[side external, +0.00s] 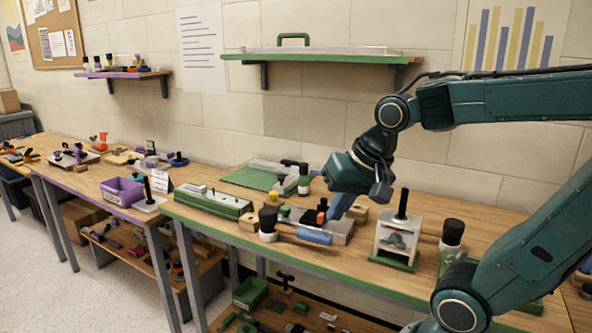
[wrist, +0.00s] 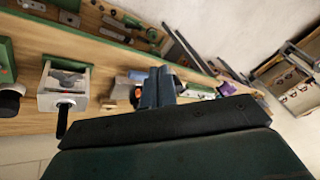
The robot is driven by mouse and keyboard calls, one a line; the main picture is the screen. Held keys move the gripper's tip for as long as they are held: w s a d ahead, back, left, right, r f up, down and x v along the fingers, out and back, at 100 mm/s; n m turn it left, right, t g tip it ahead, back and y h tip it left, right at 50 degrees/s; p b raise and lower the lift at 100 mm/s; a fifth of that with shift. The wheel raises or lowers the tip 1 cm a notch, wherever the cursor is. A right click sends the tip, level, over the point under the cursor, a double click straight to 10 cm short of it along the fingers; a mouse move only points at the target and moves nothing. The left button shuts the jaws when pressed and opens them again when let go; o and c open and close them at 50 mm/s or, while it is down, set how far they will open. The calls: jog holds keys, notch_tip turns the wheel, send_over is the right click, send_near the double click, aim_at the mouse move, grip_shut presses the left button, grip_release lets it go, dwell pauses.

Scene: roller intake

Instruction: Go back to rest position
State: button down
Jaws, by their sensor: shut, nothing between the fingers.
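My gripper (side external: 340,208) hangs above the green-edged bench (side external: 300,248), pointing down. Its blue fingers are closed together and hold nothing; they also show in the wrist view (wrist: 158,86). In the side view the fingertips are low over a grey block (side external: 336,232) with dark and orange parts near it. I cannot tell whether they touch anything. The white boxy device (side external: 398,238) with a black upright handle stands to the right of the gripper on a green base. It also shows left of the gripper in the wrist view (wrist: 63,80).
A long green-and-white device (side external: 208,201) is further left. A black-capped jar (side external: 452,234) stands right of the boxy device. A green shelf (side external: 320,57) hangs above on the wall.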

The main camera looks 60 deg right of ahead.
jog(key=s+a+n, duration=0.4)
jog(key=s+n, duration=0.1)
jog(key=n, duration=0.3)
jog(key=shift+s+n+t+y, duration=0.15)
jog(key=shift+n+t+y, duration=0.15)
jog(key=shift+n, duration=0.1)
